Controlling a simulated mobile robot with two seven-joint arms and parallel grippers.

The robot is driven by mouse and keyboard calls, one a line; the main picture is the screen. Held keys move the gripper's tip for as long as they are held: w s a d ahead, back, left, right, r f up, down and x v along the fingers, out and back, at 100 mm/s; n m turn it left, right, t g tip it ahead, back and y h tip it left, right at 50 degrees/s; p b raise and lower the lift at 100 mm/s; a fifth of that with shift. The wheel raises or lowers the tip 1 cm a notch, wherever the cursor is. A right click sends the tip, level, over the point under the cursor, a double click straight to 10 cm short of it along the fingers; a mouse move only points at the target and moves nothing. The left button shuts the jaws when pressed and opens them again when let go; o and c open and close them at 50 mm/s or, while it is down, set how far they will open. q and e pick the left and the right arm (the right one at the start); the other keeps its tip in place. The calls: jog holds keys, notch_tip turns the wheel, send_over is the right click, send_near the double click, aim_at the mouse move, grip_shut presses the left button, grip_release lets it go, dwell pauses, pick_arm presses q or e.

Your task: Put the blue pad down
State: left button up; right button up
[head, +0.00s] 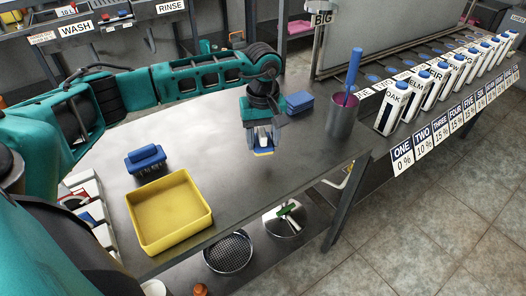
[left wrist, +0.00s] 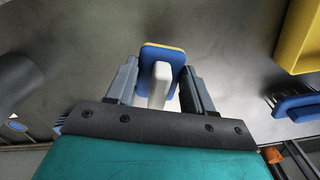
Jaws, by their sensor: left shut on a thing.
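My left gripper (head: 263,143) points down over the middle of the steel table (head: 215,125). It is shut on the blue pad (head: 264,153), which has a yellow edge and a pale grip part. In the left wrist view the blue pad (left wrist: 163,53) shows between and beyond the fingers (left wrist: 160,82), its pale grip between them. The pad is low near the tabletop; I cannot tell whether it touches. My right gripper is not in view.
A yellow tray (head: 170,212) and a blue brush (head: 147,160) are at left. A blue block (head: 299,102) and a cup (head: 342,116) with a blue-handled tool stand at right. White bottles (head: 393,107) line the rack beyond. The tabletop between tray and gripper is clear.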

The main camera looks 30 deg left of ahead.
aim_at(263, 163)
pick_arm(q)
jog(key=shift+f, duration=2.5)
jog(key=shift+f, duration=0.1)
jog(key=o, duration=0.9)
jog(key=shift+o, duration=0.2)
notch_tip(263, 163, up, 12)
jog(key=shift+r, duration=0.15)
